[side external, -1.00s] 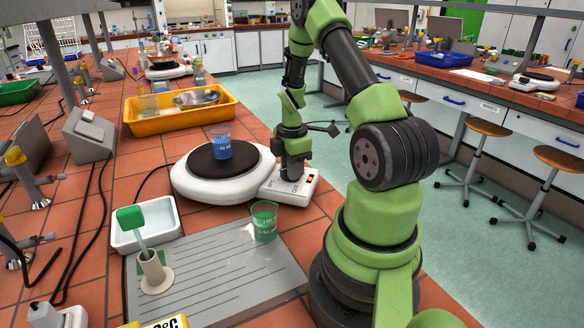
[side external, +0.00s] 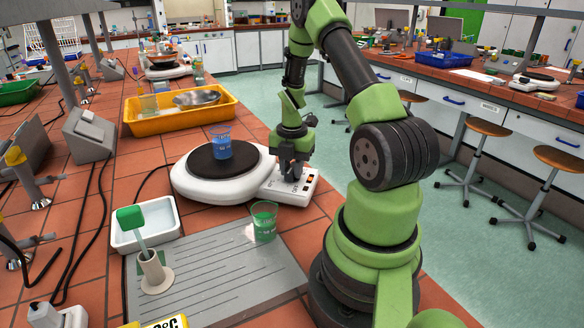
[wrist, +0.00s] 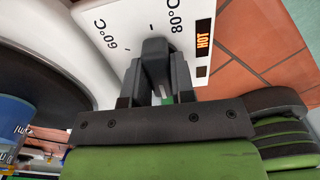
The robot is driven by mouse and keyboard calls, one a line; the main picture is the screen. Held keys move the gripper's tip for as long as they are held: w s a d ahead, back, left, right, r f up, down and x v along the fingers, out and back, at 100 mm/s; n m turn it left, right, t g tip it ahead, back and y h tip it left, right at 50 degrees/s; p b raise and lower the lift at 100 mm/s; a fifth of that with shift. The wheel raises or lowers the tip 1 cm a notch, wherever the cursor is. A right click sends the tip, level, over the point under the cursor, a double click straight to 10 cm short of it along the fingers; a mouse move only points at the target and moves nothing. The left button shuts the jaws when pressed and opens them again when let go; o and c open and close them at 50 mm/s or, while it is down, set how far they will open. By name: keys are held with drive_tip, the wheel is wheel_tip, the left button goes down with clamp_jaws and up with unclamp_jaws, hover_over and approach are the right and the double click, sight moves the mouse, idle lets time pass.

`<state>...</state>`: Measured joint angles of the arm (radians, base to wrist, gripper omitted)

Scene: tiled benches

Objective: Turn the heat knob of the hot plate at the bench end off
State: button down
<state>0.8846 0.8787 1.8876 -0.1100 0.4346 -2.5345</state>
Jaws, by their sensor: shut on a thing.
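The hot plate (side external: 182,181) is white with a dark round top and stands on the tiled bench. A beaker of blue liquid (side external: 221,143) stands on its top, and part of a blue beaker shows at the left in the wrist view. My gripper (side external: 292,170) points down over the control panel (side external: 308,184). In the wrist view my gripper (wrist: 156,80) is shut on the dark heat knob (wrist: 155,58), one finger on each side. The panel carries 60°C and 80°C marks, and a HOT sign (wrist: 203,40) glows orange. The fingers hide part of the dial.
A beaker of green liquid (side external: 264,222) stands close in front of the panel. A white tray (side external: 122,239), a holder with a green-headed tool (side external: 152,272) and a grey mat (side external: 220,290) are nearer the camera. A yellow tray (side external: 134,124) stands behind.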

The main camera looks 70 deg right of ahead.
sight(292, 167)
drive_tip(key=shift+n, duration=0.3)
drive_tip(key=c, duration=1)
unclamp_jaws()
drive_tip(key=shift+o, duration=0.2)
wheel_tip(292, 167, up, 10)
